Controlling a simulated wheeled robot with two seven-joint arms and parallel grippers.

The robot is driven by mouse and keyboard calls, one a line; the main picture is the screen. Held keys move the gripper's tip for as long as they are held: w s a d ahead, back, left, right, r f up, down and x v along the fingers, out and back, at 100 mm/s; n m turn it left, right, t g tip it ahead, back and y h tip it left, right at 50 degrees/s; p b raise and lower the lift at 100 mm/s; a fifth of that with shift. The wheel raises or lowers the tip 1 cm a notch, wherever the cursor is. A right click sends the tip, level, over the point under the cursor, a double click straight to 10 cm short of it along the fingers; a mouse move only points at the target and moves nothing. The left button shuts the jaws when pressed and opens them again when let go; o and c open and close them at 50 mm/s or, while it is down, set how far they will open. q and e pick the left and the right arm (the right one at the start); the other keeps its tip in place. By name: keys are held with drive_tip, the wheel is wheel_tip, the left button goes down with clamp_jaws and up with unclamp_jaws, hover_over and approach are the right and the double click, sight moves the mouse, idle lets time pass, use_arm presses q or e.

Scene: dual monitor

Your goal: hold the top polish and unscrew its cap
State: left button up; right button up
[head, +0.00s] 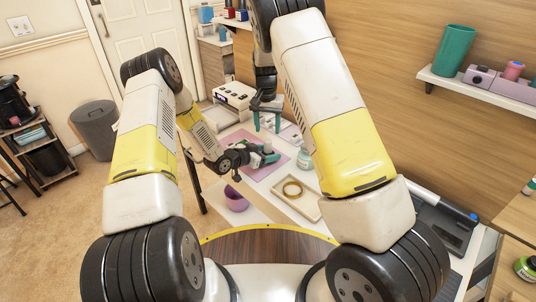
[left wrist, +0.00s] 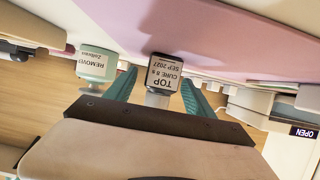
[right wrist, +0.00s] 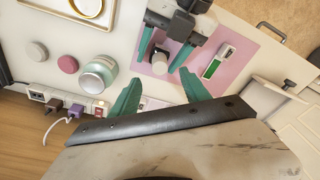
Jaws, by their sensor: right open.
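The top polish is a small dark bottle with a white label reading "TOP"; it shows in the left wrist view (left wrist: 163,74) and in the right wrist view (right wrist: 160,62). It stands on the pink mat (head: 240,141). My left gripper (head: 266,155) is low at the mat, its teal fingers on either side of the bottle. A narrow gap shows beside one finger in the left wrist view (left wrist: 158,80). My right gripper (head: 266,122) is open and empty above, pointing down; its fingers also show in the right wrist view (right wrist: 162,75).
A lamp device (head: 234,96) stands at the back. A purple bowl (head: 236,199) is at the front edge. A white-and-green item (right wrist: 217,61) lies on the mat.

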use_arm(q)
clamp_jaws()
use_arm(e)
drive_tip(key=s+m, duration=0.1)
drive_tip(key=m, duration=0.1)
drive_tip(key=m+h, duration=0.1)
drive_tip(key=m, duration=0.6)
approach(268, 140)
drive_tip(key=shift+g, duration=0.3)
drive_tip(key=f, duration=0.6)
drive_tip(key=w+d+f, duration=0.1)
drive_tip(key=f, duration=0.3)
drive_tip(key=shift+f, duration=0.15)
